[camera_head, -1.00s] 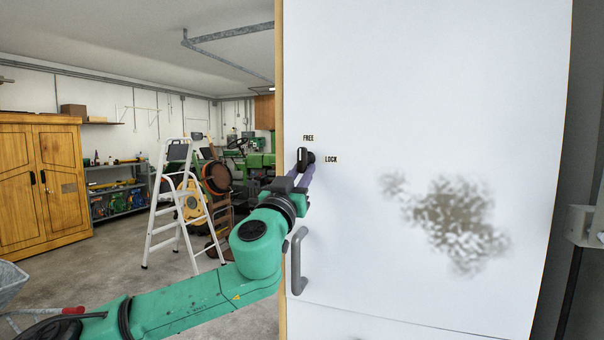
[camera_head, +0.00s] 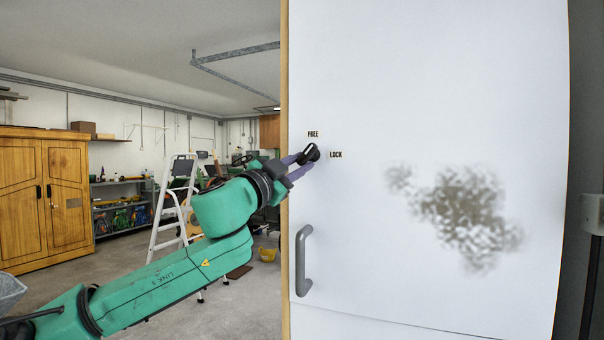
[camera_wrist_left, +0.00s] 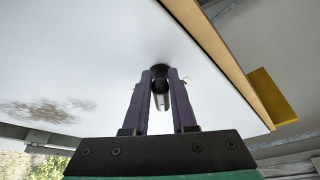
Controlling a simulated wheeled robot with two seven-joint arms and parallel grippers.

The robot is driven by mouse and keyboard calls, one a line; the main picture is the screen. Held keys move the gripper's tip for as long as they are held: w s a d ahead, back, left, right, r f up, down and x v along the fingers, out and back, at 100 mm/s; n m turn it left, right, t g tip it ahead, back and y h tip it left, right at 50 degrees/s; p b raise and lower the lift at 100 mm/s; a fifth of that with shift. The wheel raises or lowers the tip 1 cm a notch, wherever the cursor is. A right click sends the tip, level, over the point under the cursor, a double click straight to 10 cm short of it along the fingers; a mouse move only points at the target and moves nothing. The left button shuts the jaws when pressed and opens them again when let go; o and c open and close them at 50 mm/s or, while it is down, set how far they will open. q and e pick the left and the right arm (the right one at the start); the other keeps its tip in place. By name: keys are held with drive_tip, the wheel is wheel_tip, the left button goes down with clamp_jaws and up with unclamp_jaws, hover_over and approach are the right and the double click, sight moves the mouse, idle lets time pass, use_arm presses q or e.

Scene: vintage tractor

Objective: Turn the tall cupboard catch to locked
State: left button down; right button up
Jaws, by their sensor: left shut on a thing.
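The black catch (camera_head: 310,153) sits on the white face of the tall cupboard (camera_head: 400,90), near its left edge. Its lever is tilted, its upper end leaning right, at a slant between the FREE label (camera_head: 313,134) above and the LOCK label (camera_head: 336,155) at right. My left gripper (camera_head: 298,165) reaches it from the left and is shut on the catch. In the left wrist view the catch (camera_wrist_left: 160,78) stands between the two purple fingers, which partly hide its sides. My right gripper is not in view.
A grey bar handle (camera_head: 303,260) stands out from the cupboard below the catch. A white stepladder (camera_head: 175,205) stands behind my left arm. A wooden cabinet (camera_head: 22,200) is at the far left. Open floor lies between.

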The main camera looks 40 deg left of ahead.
use_arm(q)
drive_tip(key=m, duration=0.1)
drive_tip(key=m+h+p, duration=0.1)
drive_tip(key=r+m, duration=0.1)
drive_tip(key=shift+s+a+m+g, duration=0.1)
drive_tip(key=shift+a+m+g, duration=0.15)
drive_tip(key=shift+m+g, duration=0.05)
drive_tip(key=shift+a+r+m+g+h+p, duration=0.1)
drive_tip(key=shift+r+m+g+h+p, duration=0.25)
drive_tip(key=shift+m+p, duration=0.9)
drive_tip(key=shift+a+m+g+h+p, duration=0.1)
drive_tip(key=shift+m+g+h+p, duration=0.3)
drive_tip(key=shift+m+p, duration=0.85)
drive_tip(key=shift+r+m+g+h+p, duration=0.2)
drive_tip(key=shift+m+g+p, duration=0.35)
drive_tip(key=shift+m+p, duration=0.7)
drive_tip(key=c, duration=0.7)
unclamp_jaws()
drive_tip(key=shift+s, duration=0.1)
